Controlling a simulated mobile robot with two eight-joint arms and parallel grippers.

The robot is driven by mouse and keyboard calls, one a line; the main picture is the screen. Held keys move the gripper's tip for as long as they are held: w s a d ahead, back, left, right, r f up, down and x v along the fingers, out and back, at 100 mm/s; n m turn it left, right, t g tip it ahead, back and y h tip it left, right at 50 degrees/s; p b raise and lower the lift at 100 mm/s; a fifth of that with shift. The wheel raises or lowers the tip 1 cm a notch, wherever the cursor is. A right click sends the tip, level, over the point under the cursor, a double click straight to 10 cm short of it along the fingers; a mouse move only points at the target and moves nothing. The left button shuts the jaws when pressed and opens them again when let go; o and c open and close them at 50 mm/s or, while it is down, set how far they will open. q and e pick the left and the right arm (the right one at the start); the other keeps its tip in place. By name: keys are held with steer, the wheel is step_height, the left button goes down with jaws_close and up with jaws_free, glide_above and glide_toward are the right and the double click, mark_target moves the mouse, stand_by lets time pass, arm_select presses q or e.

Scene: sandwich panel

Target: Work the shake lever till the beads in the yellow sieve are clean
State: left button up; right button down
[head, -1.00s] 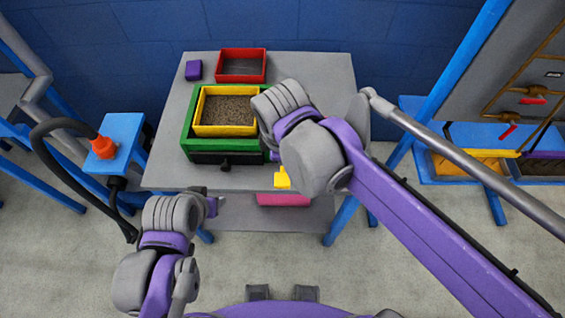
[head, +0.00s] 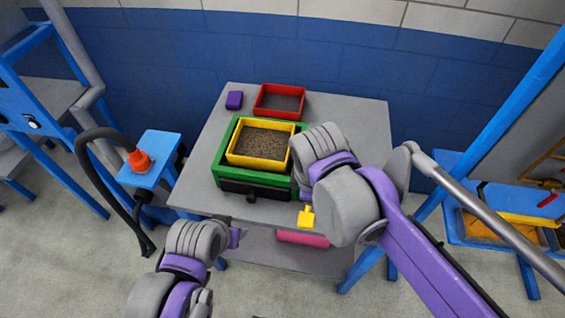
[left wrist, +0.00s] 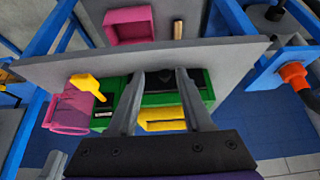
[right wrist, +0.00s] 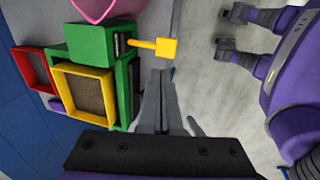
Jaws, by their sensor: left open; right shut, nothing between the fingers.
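The yellow sieve (head: 236,157) sits in a green frame (head: 217,170) on the grey table. It holds brown-grey grains, and single beads cannot be told apart. The yellow lever handle (head: 306,216) sticks out at the frame's front right; it also shows in the right wrist view (right wrist: 166,48) and the left wrist view (left wrist: 87,84). My right gripper (right wrist: 159,72) is shut and empty, its tips beside the lever handle and apart from it in that view. My left gripper (left wrist: 165,72) is open and empty in front of the table. Both grippers' fingers are largely hidden in the head view.
A red tray (head: 260,103) and a purple block (head: 234,100) stand behind the sieve. A pink container (head: 302,238) shows below the table's front edge. A grey bar passes by my right arm.

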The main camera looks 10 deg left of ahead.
arm_select(q)
steer(key=shift+c, duration=0.3)
